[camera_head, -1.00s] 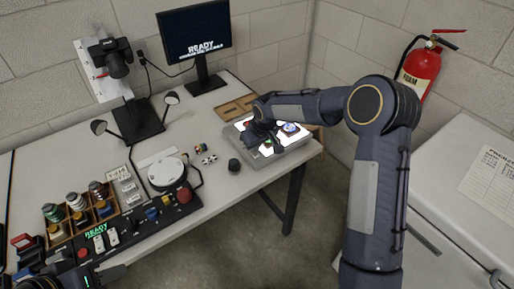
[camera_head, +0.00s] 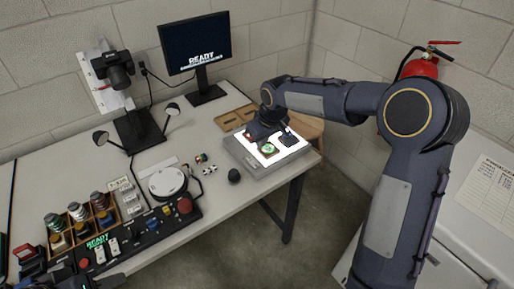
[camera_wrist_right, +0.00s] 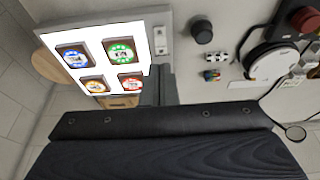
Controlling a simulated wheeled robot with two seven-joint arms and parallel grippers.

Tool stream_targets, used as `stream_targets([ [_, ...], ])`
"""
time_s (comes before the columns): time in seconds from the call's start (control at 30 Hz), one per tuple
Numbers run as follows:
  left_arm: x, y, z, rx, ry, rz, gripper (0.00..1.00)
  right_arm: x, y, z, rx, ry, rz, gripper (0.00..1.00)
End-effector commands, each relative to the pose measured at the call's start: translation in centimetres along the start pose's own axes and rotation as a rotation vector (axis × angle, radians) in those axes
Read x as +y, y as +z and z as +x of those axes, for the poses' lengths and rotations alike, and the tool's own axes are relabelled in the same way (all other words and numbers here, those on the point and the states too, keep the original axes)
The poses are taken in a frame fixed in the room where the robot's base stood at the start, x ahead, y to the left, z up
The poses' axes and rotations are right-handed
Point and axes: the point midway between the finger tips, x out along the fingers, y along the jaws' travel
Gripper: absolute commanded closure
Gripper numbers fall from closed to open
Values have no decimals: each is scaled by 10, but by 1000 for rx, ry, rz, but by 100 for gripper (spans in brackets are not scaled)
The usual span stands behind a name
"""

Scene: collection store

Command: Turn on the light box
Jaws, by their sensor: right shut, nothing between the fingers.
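The light box (camera_head: 257,169) sits at the right end of the table, and its top panel glows white. In the right wrist view the lit panel (camera_wrist_right: 102,67) carries several framed discs, with blue, green, orange and red rims. A small switch (camera_wrist_right: 160,42) shows on the box's grey border. My right gripper (camera_head: 264,131) is over the back left part of the box, shut and empty, hiding some of the panel. I cannot tell whether it touches the box. My left gripper (camera_head: 88,283) is only partly in view at the bottom left, its jaws unclear.
A dark round knob (camera_head: 234,175) lies left of the box. A control panel (camera_head: 150,225) with a red button, a white round plate (camera_head: 168,180) and a rack of spools (camera_head: 80,222) fill the left. A monitor (camera_head: 196,42) stands behind. A stool (camera_head: 308,125) is beyond the box.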

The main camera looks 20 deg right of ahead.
Motion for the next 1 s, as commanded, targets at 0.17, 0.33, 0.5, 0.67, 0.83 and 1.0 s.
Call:
stream_targets([
  [0.17, -1, 0, 1, 0, 0, 0, 64, 0, 5, -23, 0, 0, 0, 100],
  [0.33, -1, 0, 1, 1, 0, 0, 64, -1, 6, -29, -1, -1, -1, 100],
  [0.5, -1, 0, 1, 1, 0, 0, 64, -1, 6, -29, -1, -1, -1, 100],
  [0.67, -1, 0, 1, 0, 0, 0, 64, 0, 6, -29, -1, -1, -1, 100],
  [0.83, -1, 0, 1, 0, 0, 0, 64, 0, 10, -35, 4, 0, 7, 100],
  [1.0, 0, 0, 1, 0, 0, 0, 64, 2, 50, -78, 33, -11, 76, 100],
])
